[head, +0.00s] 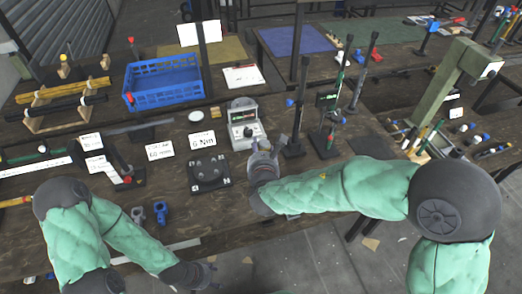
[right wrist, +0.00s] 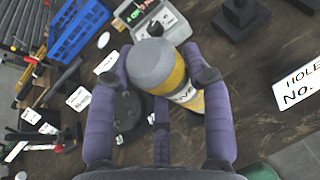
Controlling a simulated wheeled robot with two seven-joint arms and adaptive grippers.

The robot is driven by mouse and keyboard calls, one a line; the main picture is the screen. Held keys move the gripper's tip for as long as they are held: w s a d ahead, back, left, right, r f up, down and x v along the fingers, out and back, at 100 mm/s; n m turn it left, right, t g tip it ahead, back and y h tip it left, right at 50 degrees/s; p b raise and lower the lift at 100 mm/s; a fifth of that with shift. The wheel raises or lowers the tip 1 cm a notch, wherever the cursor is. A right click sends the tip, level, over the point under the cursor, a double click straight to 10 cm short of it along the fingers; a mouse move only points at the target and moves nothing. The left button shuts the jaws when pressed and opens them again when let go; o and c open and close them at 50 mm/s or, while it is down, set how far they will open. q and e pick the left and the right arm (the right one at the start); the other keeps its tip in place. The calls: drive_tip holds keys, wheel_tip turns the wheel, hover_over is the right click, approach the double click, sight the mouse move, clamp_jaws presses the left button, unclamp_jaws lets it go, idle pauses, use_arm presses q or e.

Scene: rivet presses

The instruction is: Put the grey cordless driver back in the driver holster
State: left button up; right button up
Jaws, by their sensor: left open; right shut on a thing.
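My right gripper (head: 267,147) is over the bench, just in front of the grey test device (head: 244,124). In the right wrist view its purple fingers (right wrist: 160,62) are shut around a cylinder with a grey rounded end and a yellow lettered body (right wrist: 182,88). I cannot tell whether this is the grey cordless driver. My left gripper (head: 208,272) is open and empty, low at the bench's front edge. I cannot identify the driver holster for sure. Two small blue-grey holders (head: 149,213) stand on the bench at the front left.
A black plate (head: 209,173) with round knobs lies left of my right gripper. Dark upright stands (head: 326,142) are to its right. A blue crate (head: 163,84) and white cards (head: 202,140) are further back and left.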

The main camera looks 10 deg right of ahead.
drive_tip(key=o, duration=1.5)
drive_tip(key=shift+f, duration=0.1)
drive_tip(key=shift+s, duration=0.1)
drive_tip(key=v, duration=1.2)
